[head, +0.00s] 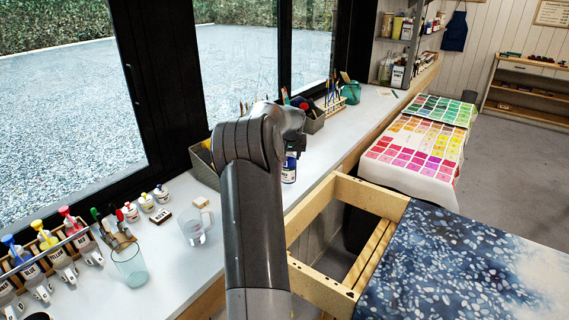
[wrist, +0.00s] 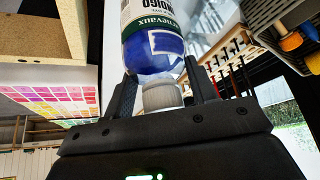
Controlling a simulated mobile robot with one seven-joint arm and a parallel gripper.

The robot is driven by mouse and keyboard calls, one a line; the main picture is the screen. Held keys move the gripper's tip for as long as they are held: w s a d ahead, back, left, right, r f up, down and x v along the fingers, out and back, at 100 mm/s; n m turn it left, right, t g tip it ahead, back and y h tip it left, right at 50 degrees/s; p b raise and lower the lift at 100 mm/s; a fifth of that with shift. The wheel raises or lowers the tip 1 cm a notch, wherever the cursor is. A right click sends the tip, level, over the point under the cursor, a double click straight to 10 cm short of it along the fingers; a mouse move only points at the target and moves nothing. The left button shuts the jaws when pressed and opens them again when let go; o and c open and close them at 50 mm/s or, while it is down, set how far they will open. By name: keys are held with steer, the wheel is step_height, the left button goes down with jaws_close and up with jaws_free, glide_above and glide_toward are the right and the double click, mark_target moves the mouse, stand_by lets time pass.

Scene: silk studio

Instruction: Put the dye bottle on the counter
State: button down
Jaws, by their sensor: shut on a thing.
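The dye bottle (head: 289,170) holds blue dye and has a white label marked INDIGO. In the head view it hangs beneath my gripper (head: 294,143), in front of the white counter (head: 165,250). I cannot tell whether its base touches the counter. In the wrist view the bottle (wrist: 153,45) has its pale cap end between the two black fingers of my gripper (wrist: 162,84), which is shut on it. My arm hides part of the counter in the head view.
A glass mug (head: 194,228), a glass tumbler (head: 130,266) and several dye bottles in a rack stand at left. Grey bins (head: 203,165) sit by the window. A wooden frame (head: 372,197) and a blue patterned cloth (head: 450,270) lie right.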

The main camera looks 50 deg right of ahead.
steer(key=w+f, duration=0.3)
steer(key=f, duration=0.2)
steer(key=shift+a+f, duration=0.2)
steer(key=shift+f, duration=0.2)
steer(key=shift+f, duration=0.1)
steer(key=c, duration=0.6)
jaws_free()
